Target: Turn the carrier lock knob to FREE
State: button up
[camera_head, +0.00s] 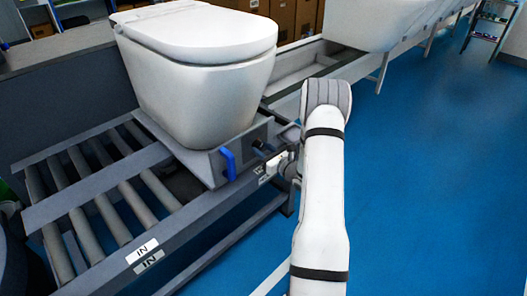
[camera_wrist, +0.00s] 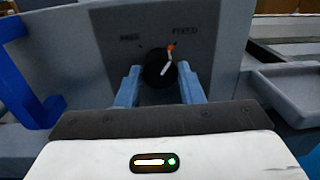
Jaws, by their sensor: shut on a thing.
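The carrier lock knob (camera_wrist: 152,66) is a round black dial with a white pointer line, on the grey front plate of the carrier (camera_head: 207,166). In the wrist view its pointer leans up and right towards an orange mark by the right label, which reads FIXED. A fainter label, which looks like FREE, is at upper left. My gripper (camera_wrist: 158,76) has its two blue fingers on either side of the knob, shut on it. In the head view my gripper (camera_head: 268,152) reaches the carrier's front face from the right, largely hiding the knob.
A white toilet (camera_head: 200,85) stands on the carrier, over a roller conveyor (camera_head: 100,185). A blue handle (camera_head: 229,164) sticks out left of the knob and also shows in the wrist view (camera_wrist: 22,85). A grey tray (camera_wrist: 290,88) lies at right. The blue floor (camera_head: 430,180) is clear.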

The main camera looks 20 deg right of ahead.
jog(key=n+b, duration=0.1)
jog(key=b, duration=0.1)
jog(key=n+b, duration=0.2)
jog(key=shift+f, duration=0.3)
jog(key=n+b, duration=0.5)
jog(key=shift+b, duration=0.35)
jog(key=n+b, duration=0.5)
jog(key=b, duration=0.2)
jog(key=shift+d+y, duration=0.15)
jog(key=shift+y, duration=0.25)
jog(key=n+b, duration=0.2)
jog(key=b, duration=0.1)
jog(key=shift+r, duration=0.3)
jog(key=o, duration=1)
